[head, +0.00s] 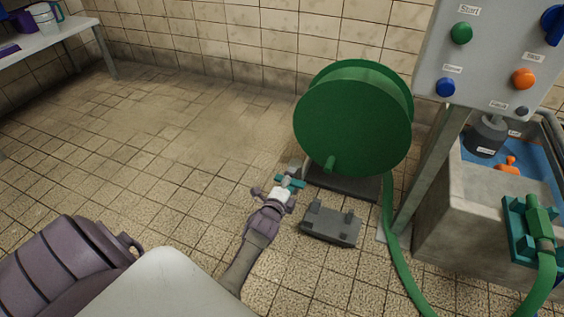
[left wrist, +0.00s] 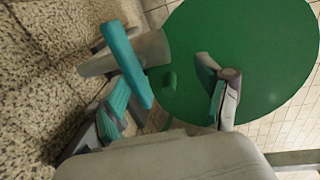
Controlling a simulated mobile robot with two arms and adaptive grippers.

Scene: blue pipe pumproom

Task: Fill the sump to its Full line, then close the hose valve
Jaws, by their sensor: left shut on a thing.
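The sump (head: 440,240) is a concrete tank at the right of the head view. It holds blue water (head: 537,165) and an orange float (head: 508,166); its level marks are too small to read. A green hose (head: 400,265) runs from the green reel (head: 352,120), and its green end piece (head: 540,222) sits in a teal clamp at the tank's rim. My left gripper (head: 287,189) is low beside the reel, shut on the hose valve, a grey pipe with a teal lever (left wrist: 127,64). The grip is partly hidden. My right gripper is out of view.
A grey control panel (head: 490,60) with coloured buttons stands above the tank on a post. A grey foot block (head: 331,225) lies on the floor right of my left gripper. A table (head: 50,38) stands at the back left. The tiled floor between is clear.

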